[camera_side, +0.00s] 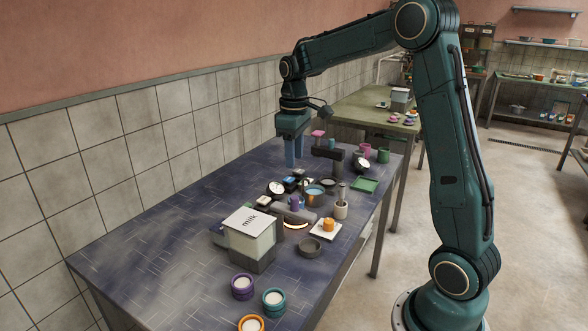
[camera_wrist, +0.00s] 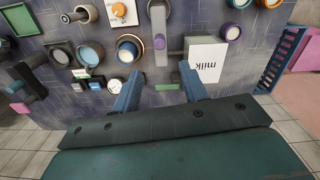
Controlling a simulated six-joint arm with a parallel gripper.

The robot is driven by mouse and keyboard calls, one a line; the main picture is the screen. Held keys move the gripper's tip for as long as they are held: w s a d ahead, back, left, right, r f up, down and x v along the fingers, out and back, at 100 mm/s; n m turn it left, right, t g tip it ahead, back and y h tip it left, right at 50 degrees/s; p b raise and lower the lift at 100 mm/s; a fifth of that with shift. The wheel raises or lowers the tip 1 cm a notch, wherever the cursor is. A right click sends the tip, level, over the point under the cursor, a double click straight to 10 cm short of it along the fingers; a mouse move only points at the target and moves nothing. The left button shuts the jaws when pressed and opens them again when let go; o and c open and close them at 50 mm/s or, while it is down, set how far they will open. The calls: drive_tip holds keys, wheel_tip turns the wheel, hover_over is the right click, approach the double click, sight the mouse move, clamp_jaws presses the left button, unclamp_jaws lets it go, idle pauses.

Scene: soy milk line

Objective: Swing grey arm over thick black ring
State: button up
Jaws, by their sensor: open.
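A grey arm (camera_side: 294,214) lies low over the table beside the milk box, with a purple knob (camera_side: 295,202) near it. In the wrist view the grey arm (camera_wrist: 159,22) is a long upright bar with the purple knob (camera_wrist: 160,42) on it. My gripper (camera_side: 292,164) is open and empty, pointing down above the far part of the table. Its two blue fingers (camera_wrist: 157,80) are spread in the wrist view.
The milk box (camera_side: 249,232) stands left of the arm. Purple (camera_side: 242,286), teal (camera_side: 274,302) and orange (camera_side: 251,323) pots stand in front. The table's left is clear.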

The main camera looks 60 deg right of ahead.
sight(294, 197)
drive_tip(key=shift+f, duration=0.1)
drive_tip(key=shift+f, duration=6.8)
clamp_jaws()
